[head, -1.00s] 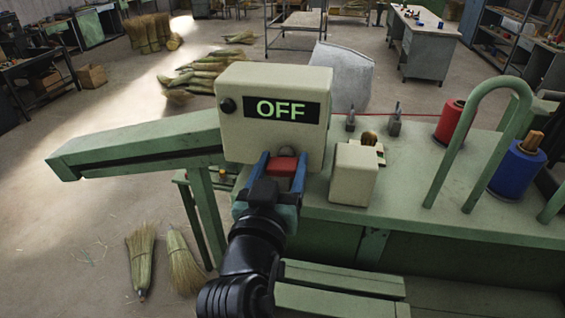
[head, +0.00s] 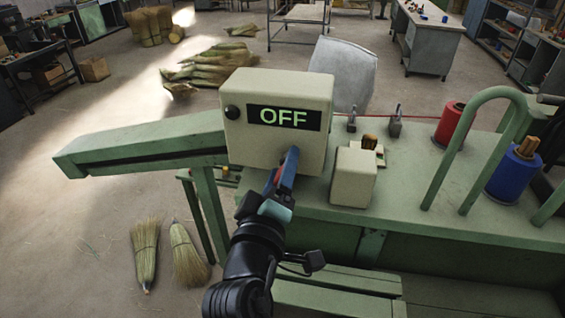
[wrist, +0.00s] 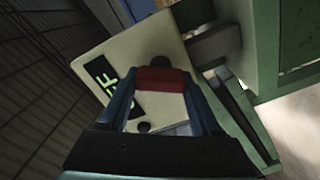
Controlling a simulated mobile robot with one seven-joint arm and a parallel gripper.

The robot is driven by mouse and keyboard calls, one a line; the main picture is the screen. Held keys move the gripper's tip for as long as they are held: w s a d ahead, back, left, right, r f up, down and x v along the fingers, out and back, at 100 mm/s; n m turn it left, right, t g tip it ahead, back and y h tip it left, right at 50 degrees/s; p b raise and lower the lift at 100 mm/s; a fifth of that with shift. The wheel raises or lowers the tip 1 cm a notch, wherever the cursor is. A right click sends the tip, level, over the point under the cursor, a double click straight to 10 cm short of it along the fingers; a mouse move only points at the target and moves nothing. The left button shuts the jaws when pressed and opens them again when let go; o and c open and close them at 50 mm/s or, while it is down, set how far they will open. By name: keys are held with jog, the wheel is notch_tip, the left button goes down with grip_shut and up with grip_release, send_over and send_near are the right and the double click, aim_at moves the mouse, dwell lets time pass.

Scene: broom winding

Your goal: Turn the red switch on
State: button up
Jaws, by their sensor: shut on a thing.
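The cream control box (head: 250,150) shows a green "OFF" (head: 283,117) on its black display. The red switch (wrist: 160,80) shows in the wrist view between my blue fingers, on the front face of the box. In the head view it is almost wholly hidden by my fingers. My gripper (head: 285,170) is turned so its fingers overlap at the lower front of the box. It is shut on the red switch, with a finger on each side. A dark round knob (head: 232,112) sits at the box's upper left.
A smaller cream box (head: 353,178) stands close right of the control box on the green bench (head: 420,190). A red spool (head: 450,122), a blue spool (head: 514,172) and a green hoop (head: 470,145) are farther right. Two brooms (head: 187,258) lie on the floor at left.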

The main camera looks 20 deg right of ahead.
jog(key=n+p, duration=0.1)
jog(key=n, duration=0.2)
jog(key=shift+n+p, duration=0.3)
jog(key=shift+p, duration=0.1)
jog(key=shift+f+n+p, duration=0.15)
jog(key=shift+n+p, duration=0.45)
jog(key=shift+n, duration=0.6)
jog(key=o, duration=1.4)
jog(key=shift+b+v, duration=2.6)
jog(key=shift+v, duration=3.9)
jog(key=shift+w, duration=0.1)
